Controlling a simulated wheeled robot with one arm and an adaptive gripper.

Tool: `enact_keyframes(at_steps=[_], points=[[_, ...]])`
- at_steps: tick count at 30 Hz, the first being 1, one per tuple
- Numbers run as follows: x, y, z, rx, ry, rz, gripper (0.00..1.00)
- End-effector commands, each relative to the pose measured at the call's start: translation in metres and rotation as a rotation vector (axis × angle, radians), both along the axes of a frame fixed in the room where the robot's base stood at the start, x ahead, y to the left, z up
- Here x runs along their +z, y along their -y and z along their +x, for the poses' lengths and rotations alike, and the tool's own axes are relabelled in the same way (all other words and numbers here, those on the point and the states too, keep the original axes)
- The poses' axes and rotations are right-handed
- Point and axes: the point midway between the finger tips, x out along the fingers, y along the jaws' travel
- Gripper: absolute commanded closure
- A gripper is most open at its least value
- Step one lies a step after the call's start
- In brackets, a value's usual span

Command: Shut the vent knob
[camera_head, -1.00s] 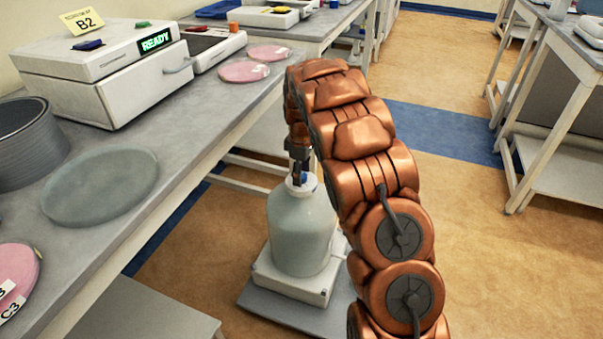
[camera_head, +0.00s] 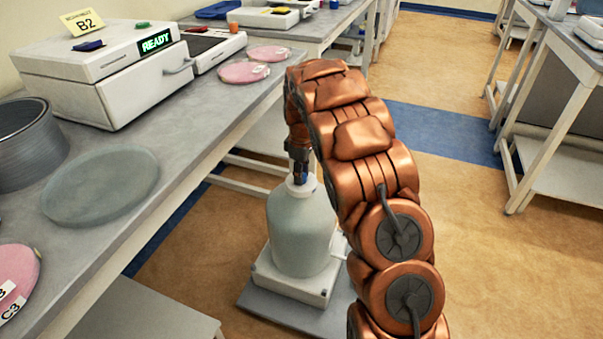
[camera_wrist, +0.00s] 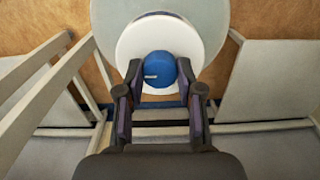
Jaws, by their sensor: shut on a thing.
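The vent knob (camera_wrist: 158,66) is blue and round with a small pale mark. It sits on the white cap (camera_wrist: 188,36) of a large grey-green bottle (camera_head: 299,232). The bottle stands upright on the floor-level stand. My gripper (camera_wrist: 160,82) points down at the cap, with one finger on each side of the knob, shut on it. In the head view my gripper (camera_head: 300,172) is at the bottle's top, and only a little blue shows between the fingers. My arm hides part of the bottle's right side.
The bottle stands on a white base (camera_head: 292,284) over a grey plate (camera_head: 300,318). A lab bench (camera_head: 150,215) runs along the left, holding a white device reading READY (camera_head: 110,65), pink discs and a glass disc (camera_head: 100,186). Open floor lies behind.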

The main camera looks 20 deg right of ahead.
Motion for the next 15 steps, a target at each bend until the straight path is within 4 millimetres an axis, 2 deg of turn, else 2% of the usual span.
enact_keyframes(at_steps=[8,15], points=[[0.0008,-0.0010,-0.0004,-0.133,-0.003,0.002,0.98],[0.0007,-0.0012,-0.0007,-0.345,-0.005,0.002,0.98]])
